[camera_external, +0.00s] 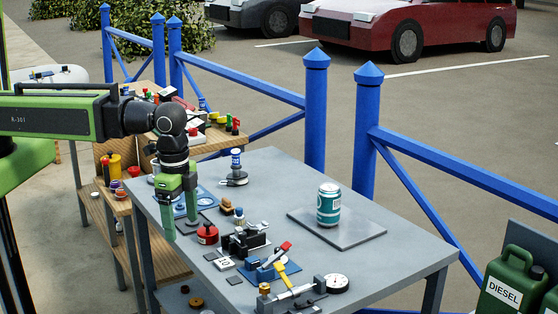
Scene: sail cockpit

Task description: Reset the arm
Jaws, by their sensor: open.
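My arm (60,118) reaches in from the left. It is green and black, and its wrist bends downward over the left end of the grey table (275,170). My gripper (181,228) points down with its two green fingers apart and nothing between them. It hangs by the table's left edge, just left of a red round container (207,233). Whether the fingertips touch the tabletop cannot be told from this view.
A teal can (328,206) stands on a grey plate (360,236). Small tools, a yellow-handled part (281,277) and a dial gauge (336,284) crowd the front. A wooden bench (228,134) stands behind left. A blue fence (316,110) runs behind; a diesel can (511,283) stands right.

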